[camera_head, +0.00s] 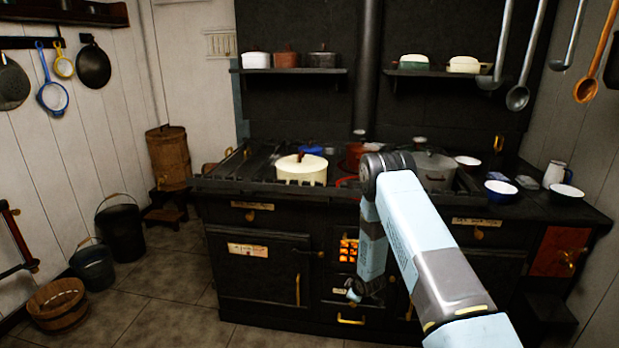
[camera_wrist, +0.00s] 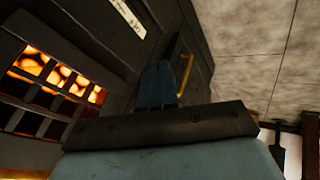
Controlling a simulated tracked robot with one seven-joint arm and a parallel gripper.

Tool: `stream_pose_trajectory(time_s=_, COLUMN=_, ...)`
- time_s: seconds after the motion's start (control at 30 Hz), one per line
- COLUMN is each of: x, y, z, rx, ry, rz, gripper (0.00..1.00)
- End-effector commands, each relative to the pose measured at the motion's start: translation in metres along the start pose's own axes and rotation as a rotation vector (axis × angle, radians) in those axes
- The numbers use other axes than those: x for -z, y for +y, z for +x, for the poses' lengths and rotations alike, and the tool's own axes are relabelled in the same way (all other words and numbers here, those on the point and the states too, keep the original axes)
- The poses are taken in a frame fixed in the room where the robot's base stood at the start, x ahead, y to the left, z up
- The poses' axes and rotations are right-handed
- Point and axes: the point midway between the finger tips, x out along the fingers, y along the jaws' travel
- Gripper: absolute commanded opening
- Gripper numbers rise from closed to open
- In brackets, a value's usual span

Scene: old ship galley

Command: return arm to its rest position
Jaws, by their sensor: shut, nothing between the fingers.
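My arm reaches from the lower right of the head view, bends at a dark elbow and hangs down in front of the black stove (camera_head: 260,270). My gripper (camera_head: 354,293) is at its lower end, small in the head view, near the stove's glowing fire grate (camera_head: 348,250). In the wrist view the two blue-grey fingers (camera_wrist: 158,75) are together, pointing along the stove front, with nothing between them. The grate (camera_wrist: 60,75) glows at the left, and a brass handle (camera_wrist: 184,68) shows just beyond the fingers. I cannot tell the exact gap to the stove.
A cream pot (camera_head: 302,171) and a grey pot (camera_head: 434,172) stand on the stove top. Bowls (camera_head: 501,190) stand on the right counter. Ladles (camera_head: 518,97) hang at upper right. Buckets (camera_head: 121,231) stand at left. Tiled floor (camera_head: 170,275) is clear before the stove's left side.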

Motion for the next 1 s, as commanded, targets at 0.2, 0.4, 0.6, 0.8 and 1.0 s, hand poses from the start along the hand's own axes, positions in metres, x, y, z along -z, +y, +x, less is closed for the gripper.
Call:
stream_pose_trajectory(time_s=0.2, x=0.032, y=0.056, z=-0.066, rx=-0.035, ry=-0.037, rz=0.081, gripper=0.00)
stream_pose_trajectory(time_s=0.4, x=0.054, y=0.095, z=-0.130, rx=-0.061, ry=-0.069, rz=0.159, gripper=0.00)
stream_pose_trajectory(time_s=0.6, x=0.072, y=0.124, z=-0.198, rx=-0.083, ry=-0.098, rz=0.243, gripper=0.00)
stream_pose_trajectory(time_s=0.8, x=0.086, y=0.145, z=-0.268, rx=-0.103, ry=-0.120, rz=0.325, gripper=0.00)
stream_pose_trajectory(time_s=1.0, x=0.095, y=0.154, z=-0.339, rx=-0.117, ry=-0.138, rz=0.409, gripper=0.00)
